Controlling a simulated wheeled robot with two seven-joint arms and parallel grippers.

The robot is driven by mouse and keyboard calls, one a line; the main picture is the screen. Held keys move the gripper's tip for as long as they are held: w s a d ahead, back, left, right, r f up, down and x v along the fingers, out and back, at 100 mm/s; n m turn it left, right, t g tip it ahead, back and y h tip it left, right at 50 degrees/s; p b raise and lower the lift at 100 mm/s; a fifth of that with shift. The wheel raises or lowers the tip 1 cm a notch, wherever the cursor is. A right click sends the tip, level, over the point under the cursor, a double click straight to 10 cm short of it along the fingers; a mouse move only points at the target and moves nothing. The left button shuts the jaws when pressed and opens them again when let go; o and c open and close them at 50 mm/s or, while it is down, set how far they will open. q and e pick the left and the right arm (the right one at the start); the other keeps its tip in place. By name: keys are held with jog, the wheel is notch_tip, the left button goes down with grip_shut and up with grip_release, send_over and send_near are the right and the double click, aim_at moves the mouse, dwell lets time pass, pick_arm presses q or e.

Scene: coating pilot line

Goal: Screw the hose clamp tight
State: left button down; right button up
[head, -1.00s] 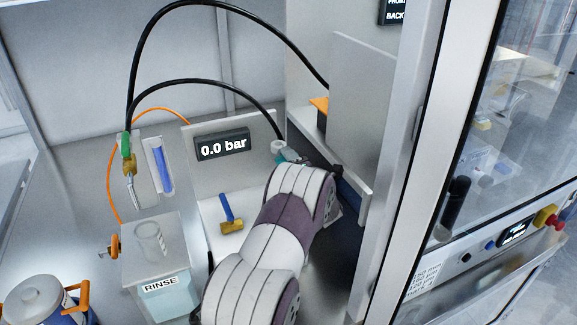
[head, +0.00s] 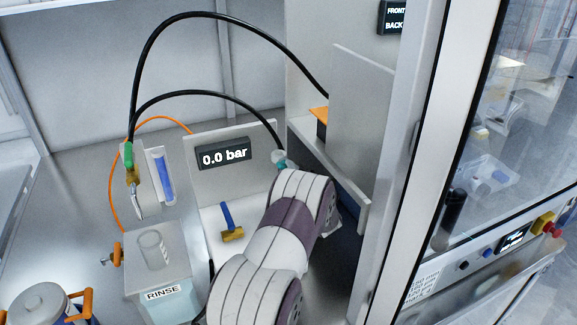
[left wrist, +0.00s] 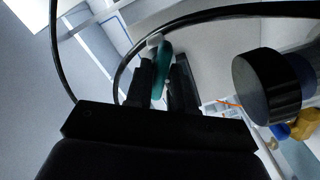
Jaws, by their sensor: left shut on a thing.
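A small teal part (head: 281,158) sits at the lower end of a black hose (head: 210,94), by the right edge of the display panel. I cannot make out a separate clamp band or screw on it. In the left wrist view the teal part (left wrist: 162,65) stands between the two black fingers of my left gripper (left wrist: 163,85), which is shut on it. A pale end shows above the fingers. In the head view my own arm hides most of the left gripper. My right gripper is in neither view.
The display panel (head: 224,154) reads 0.0 bar. A blue-handled brass piece (head: 230,222) lies before it. A RINSE container (head: 150,265), a green-topped nozzle (head: 130,165) and a blue tube (head: 162,178) are to the left. A grey upright panel (head: 362,130) stands close on the right.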

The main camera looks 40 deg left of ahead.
pick_arm(q)
jog(key=shift+r+m, duration=0.1)
jog(key=shift+m, duration=1)
jog(key=m, duration=0.1)
jog(key=m+p, duration=0.1)
jog(key=shift+r+m+p, duration=0.2)
jog(key=shift+m+p, duration=0.4)
jog(key=shift+m, duration=0.6)
jog(key=m+p, duration=0.1)
jog(key=m, duration=0.2)
jog(key=shift+m, duration=0.4)
jog(key=shift+w+f+m, duration=0.1)
jog(key=shift+f+m, duration=0.1)
jog(key=shift+m, duration=0.7)
jog(key=c, duration=0.9)
grip_release()
jog(key=shift+f, duration=0.1)
